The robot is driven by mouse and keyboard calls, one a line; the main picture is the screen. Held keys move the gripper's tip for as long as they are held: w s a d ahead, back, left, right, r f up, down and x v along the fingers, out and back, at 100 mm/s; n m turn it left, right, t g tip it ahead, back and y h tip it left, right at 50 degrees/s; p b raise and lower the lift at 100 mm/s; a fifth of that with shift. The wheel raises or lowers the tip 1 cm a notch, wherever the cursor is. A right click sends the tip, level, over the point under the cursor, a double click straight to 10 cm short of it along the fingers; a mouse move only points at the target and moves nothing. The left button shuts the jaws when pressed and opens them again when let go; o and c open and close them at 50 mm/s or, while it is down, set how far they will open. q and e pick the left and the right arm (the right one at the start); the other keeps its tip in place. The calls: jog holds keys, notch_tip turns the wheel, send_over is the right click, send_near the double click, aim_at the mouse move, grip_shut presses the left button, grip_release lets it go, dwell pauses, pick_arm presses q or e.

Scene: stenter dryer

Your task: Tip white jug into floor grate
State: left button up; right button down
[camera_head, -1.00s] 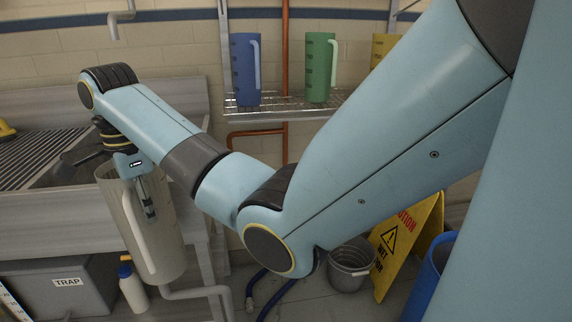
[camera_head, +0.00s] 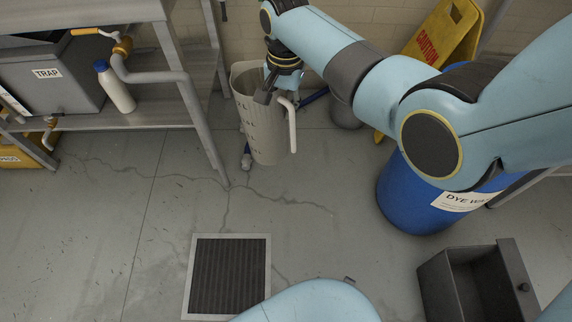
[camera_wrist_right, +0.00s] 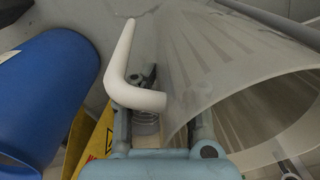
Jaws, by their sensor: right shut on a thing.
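The off-white jug (camera_head: 258,125) hangs in the air in the head view, mouth up and roughly upright, its white handle (camera_head: 291,128) toward the right. My right gripper (camera_head: 270,88) is shut on the jug at its rim. In the right wrist view the jug (camera_wrist_right: 215,50) fills the right side, and my gripper (camera_wrist_right: 160,125) sits at its wall near the handle. What the jug holds cannot be seen. The floor grate (camera_head: 228,277), dark slats in a pale frame, lies at the bottom, nearer than the jug and slightly left. My left gripper is out of view.
A steel bench (camera_head: 185,90) with a trap box (camera_head: 50,75) and white bottle (camera_head: 116,88) stands left. A blue dye waste drum (camera_head: 410,195), grey open bin (camera_head: 470,285) and yellow caution sign (camera_head: 445,35) stand right. The floor around the grate is clear.

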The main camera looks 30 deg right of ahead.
pick_arm(q)
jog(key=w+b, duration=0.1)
jog(key=b, duration=0.3)
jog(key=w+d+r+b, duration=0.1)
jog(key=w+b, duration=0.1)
jog(key=b, duration=0.3)
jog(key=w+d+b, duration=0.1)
jog(key=b, duration=0.4)
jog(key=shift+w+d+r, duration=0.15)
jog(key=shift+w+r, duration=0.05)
pick_arm(e)
jog(key=s+a+f+n, duration=0.2)
jog(key=s+f+n, duration=0.2)
jog(key=f, duration=0.7)
jog(key=s+a+f+n, duration=0.3)
jog(key=s+f+n, duration=0.1)
jog(key=f, duration=0.8)
jog(key=s+a+f+n, duration=0.2)
jog(key=s+f+n, duration=0.3)
jog(key=f, duration=0.7)
jog(key=shift+s+a, duration=0.15)
jog(key=shift+s, duration=0.25)
